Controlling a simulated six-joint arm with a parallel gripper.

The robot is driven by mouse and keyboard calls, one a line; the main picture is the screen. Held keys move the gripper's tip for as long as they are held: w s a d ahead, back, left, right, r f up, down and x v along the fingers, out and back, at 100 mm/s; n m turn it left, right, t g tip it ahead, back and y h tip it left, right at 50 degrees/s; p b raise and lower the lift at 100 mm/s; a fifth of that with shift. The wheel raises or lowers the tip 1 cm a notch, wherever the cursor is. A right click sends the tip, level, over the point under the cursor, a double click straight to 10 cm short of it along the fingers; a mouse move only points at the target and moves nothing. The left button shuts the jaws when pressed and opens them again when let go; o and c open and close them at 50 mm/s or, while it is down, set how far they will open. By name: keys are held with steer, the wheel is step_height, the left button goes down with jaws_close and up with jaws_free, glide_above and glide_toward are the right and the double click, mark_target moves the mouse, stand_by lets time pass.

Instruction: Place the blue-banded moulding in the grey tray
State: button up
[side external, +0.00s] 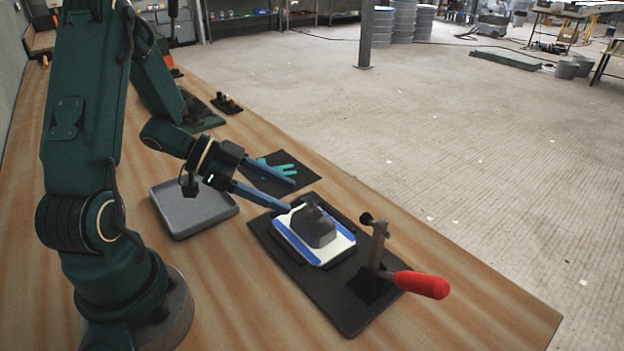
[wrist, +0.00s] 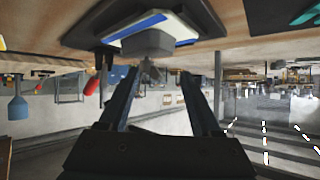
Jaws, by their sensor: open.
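The blue-banded moulding (side external: 341,246) is a white plate with blue bands and a dark grey block on top. It lies on a black base plate (side external: 348,318); it also shows at the top of the wrist view (wrist: 155,27). The grey tray (side external: 190,205) sits on the table to the left, and it looks empty. My gripper (side external: 292,195) is open and empty, its two blue fingers spread and pointing right. In the side view its fingertips are at the moulding's back-left edge, apparently above it; I cannot tell the exact gap.
A clamp with a red handle (side external: 422,284) stands on the base plate right of the moulding, its bar upright and clear of it. A black mat (side external: 304,176) with a teal glove (side external: 283,169) lies behind my gripper. Bare table lies in front of the tray.

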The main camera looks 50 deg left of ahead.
steer(key=w+a+r+n+t+y, duration=0.2)
steer(key=w+a+r+n+y, duration=0.35)
steer(key=r+y, duration=0.45)
steer(key=s+d+n+g+y, duration=0.1)
steer(key=s+d+n+g, duration=0.1)
steer(key=s, duration=0.6)
steer(key=d+n, duration=0.1)
steer(key=d, duration=0.1)
steer(key=shift+d+r+g, duration=0.3)
steer(key=shift+r+g, duration=0.05)
steer(key=shift+g, duration=0.05)
steer(key=s+d+g+h, duration=0.1)
steer(key=s+d, duration=0.1)
steer(key=s+d+h, duration=0.1)
steer(key=s+d, duration=0.2)
steer(key=s+d+f+g+h, duration=0.1)
steer(key=s+d, duration=0.2)
steer(key=shift+s+d+f+g, duration=0.1)
steer(key=shift+s+d+g, duration=0.1)
steer(key=shift+d+g, duration=0.1)
steer(key=shift+c, duration=0.2)
steer(key=shift+n, duration=0.25)
